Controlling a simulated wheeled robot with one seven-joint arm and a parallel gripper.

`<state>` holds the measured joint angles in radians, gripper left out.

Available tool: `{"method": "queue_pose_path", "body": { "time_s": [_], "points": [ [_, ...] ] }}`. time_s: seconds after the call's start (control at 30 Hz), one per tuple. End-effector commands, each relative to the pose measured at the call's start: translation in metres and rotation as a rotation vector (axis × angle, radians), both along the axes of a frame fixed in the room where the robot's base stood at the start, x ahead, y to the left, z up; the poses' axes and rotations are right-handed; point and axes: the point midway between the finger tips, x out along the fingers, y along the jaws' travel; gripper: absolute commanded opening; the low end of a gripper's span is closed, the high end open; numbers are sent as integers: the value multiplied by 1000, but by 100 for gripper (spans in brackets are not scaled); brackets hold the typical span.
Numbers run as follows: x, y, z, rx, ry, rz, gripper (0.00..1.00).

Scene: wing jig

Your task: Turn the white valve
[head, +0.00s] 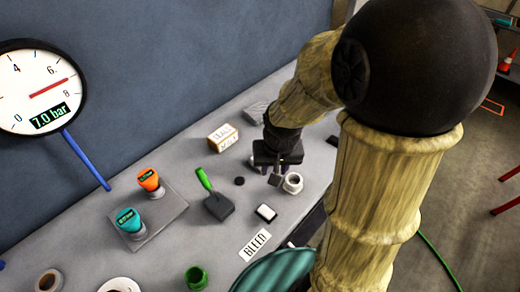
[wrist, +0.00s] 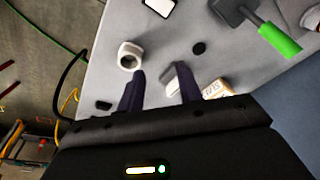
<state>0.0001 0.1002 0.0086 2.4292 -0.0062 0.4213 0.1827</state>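No part is clearly marked as the white valve. A white hollow ring-like fitting (head: 293,183) stands on the bench just right of my gripper (head: 272,174) in the head view. In the wrist view this white fitting (wrist: 130,56) lies just beyond and left of the left fingertip, outside the finger gap. My gripper (wrist: 160,69) is open and low over the bench. A pale grey-white piece (wrist: 171,80) shows beside the right finger; I cannot tell whether it touches. A white label reading BLEED (head: 255,245) lies on the bench. The gauge (head: 40,88) reads 7.0 bar.
Orange (head: 149,180) and teal (head: 129,220) knobs stand on a grey plate at left. The blue wall (head: 180,60) closes the back.

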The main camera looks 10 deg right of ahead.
Motion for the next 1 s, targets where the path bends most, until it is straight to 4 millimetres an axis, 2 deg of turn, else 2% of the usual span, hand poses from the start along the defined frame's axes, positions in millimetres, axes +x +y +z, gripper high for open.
{"method": "queue_pose_path", "body": {
  "time_s": [0.03,0.2,0.4,0.5,0.67,1.0],
  "points": [
    [16,-1,15,11,16,-61,35],
    [66,-2,37,46,74,-306,35],
    [120,-3,52,70,138,-593,35],
    [140,-3,55,75,162,-708,35],
    [154,-2,53,77,179,-802,35],
    [155,-3,51,78,180,-812,35]
  ]
}}
